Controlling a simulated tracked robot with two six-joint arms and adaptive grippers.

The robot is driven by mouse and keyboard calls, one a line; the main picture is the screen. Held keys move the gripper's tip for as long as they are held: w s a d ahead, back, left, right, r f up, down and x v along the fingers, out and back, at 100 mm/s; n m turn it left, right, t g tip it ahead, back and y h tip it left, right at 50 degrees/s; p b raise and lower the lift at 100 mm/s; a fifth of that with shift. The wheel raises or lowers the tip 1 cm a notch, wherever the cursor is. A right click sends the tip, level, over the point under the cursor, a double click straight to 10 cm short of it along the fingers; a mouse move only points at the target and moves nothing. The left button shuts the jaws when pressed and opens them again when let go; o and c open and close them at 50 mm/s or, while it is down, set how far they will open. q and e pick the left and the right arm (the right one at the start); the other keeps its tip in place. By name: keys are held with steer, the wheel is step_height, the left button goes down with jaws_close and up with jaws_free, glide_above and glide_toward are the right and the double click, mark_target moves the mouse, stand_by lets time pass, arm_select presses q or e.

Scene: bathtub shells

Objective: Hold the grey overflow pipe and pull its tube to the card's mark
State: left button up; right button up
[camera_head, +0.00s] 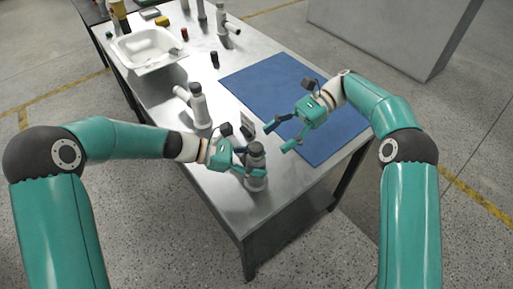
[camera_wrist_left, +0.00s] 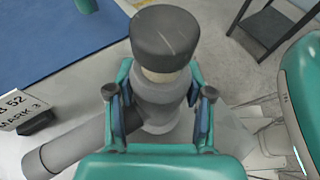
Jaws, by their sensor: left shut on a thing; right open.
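The grey overflow pipe (camera_head: 257,180) stands upright near the table's front end. In the left wrist view the pipe (camera_wrist_left: 160,95) has a dark grey cap, a short beige tube section below it and a side branch toward the lower left. My left gripper (camera_head: 252,170) is shut around its body below the cap; its fingers also show in the left wrist view (camera_wrist_left: 161,108). The card (camera_wrist_left: 16,110) stands left of the pipe and reads "52" and "MARK 3", partly cut off. My right gripper (camera_head: 280,136) is open and empty over the blue mat's near edge, behind and right of the pipe.
The blue mat (camera_head: 265,80) covers the table's right part. A white basin (camera_head: 147,48), a small dark cylinder (camera_head: 214,58) and more fittings (camera_head: 222,22) are farther back. Bare metal table lies in front.

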mark_target(256, 149)
steer(key=w+d+f+m+y, duration=0.1)
steer(key=w+d+f+y, duration=0.1)
steer(key=d+y, duration=0.25)
steer(key=shift+t, duration=0.3)
steer(key=x, duration=1.1)
steer(key=shift+s+a, duration=0.1)
steer(key=shift+s, duration=0.25)
jaws_close()
